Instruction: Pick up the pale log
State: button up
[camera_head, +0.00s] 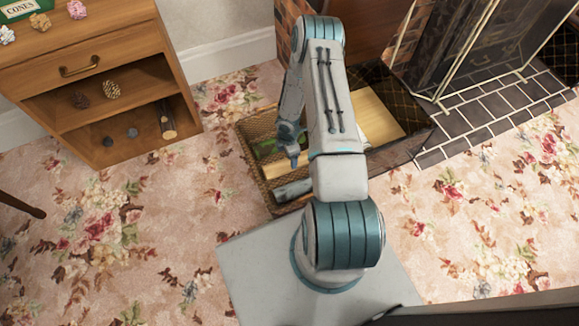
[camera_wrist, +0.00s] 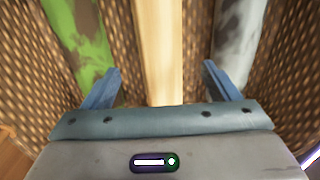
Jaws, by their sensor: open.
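The pale log (camera_wrist: 160,50) lies in a wicker basket (camera_wrist: 120,22), between a green-patched log (camera_wrist: 85,42) and a grey log (camera_wrist: 238,42). A piece of the pale log (camera_head: 277,168) shows beside the gripper. The grey log (camera_head: 292,190) lies on the near side and the green one (camera_head: 267,146) on the far side.
A dark box (camera_head: 420,125) stands right of the basket, by the tiled hearth (camera_head: 480,125) and fire screen (camera_head: 440,85). A wooden cabinet (camera_head: 95,75) stands at left, with pinecones and a log on its shelves. Floral carpet (camera_head: 140,220) is clear at left.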

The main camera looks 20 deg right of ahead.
aim_at(289, 163)
jog(key=f+b, duration=0.2)
jog(key=f, duration=0.2)
jog(key=f+b, duration=0.2)
jog(key=f, duration=0.2)
jog(key=shift+d+f, duration=0.2)
jog(key=shift+f, duration=0.05)
jog(key=shift+c, duration=0.3)
jog(key=shift+r, duration=0.1)
jog(key=c, duration=1.3)
